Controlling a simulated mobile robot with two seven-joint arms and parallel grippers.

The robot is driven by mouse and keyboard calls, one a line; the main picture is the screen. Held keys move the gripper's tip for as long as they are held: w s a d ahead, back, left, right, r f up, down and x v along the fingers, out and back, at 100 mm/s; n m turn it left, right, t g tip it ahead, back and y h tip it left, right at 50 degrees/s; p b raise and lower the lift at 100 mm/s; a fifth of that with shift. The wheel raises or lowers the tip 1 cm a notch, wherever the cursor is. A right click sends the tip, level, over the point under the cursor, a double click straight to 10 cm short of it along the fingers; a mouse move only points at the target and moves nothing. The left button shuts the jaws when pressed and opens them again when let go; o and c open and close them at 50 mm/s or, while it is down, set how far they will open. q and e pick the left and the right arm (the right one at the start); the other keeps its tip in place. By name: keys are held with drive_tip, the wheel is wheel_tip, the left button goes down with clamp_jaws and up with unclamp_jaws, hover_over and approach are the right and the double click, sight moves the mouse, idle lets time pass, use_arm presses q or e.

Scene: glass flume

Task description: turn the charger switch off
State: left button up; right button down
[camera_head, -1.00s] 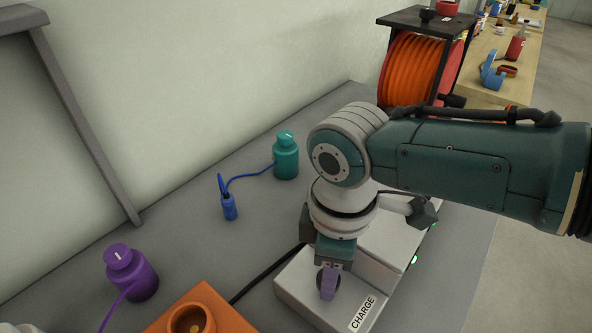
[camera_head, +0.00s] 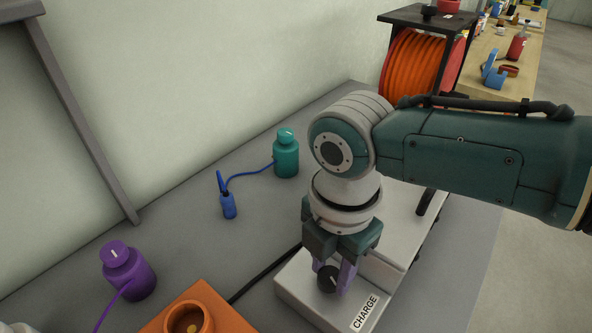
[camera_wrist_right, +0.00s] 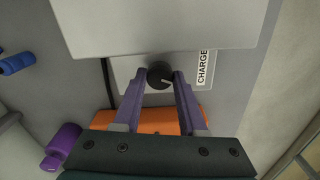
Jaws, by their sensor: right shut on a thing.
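The charger (camera_head: 295,295) is a pale grey box with a "CHARGE" label (camera_head: 364,312) and a round black switch knob (camera_head: 327,279) with a light mark on top. My right gripper (camera_head: 335,278) points down at it, with its two purple fingers on either side of the knob, shut on it. In the right wrist view the knob (camera_wrist_right: 159,75) sits between the fingertips of the right gripper (camera_wrist_right: 160,80). No green light shows on the charger's right side. My left gripper is not in view.
A purple bottle (camera_head: 132,274) and an orange block (camera_head: 215,312) are to the left. An orange cable reel (camera_head: 415,68) stands at the back right.

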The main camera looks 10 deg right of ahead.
sight(329, 275)
drive_tip(key=n, duration=0.4)
drive_tip(key=shift+n+b, duration=0.3)
drive_tip(key=shift+b, duration=0.05)
idle(0.4)
drive_tip(key=c, duration=0.8)
unclamp_jaws()
drive_tip(key=shift+o, duration=0.2)
wheel_tip(329, 275, up, 10)
drive_tip(key=p, duration=0.2)
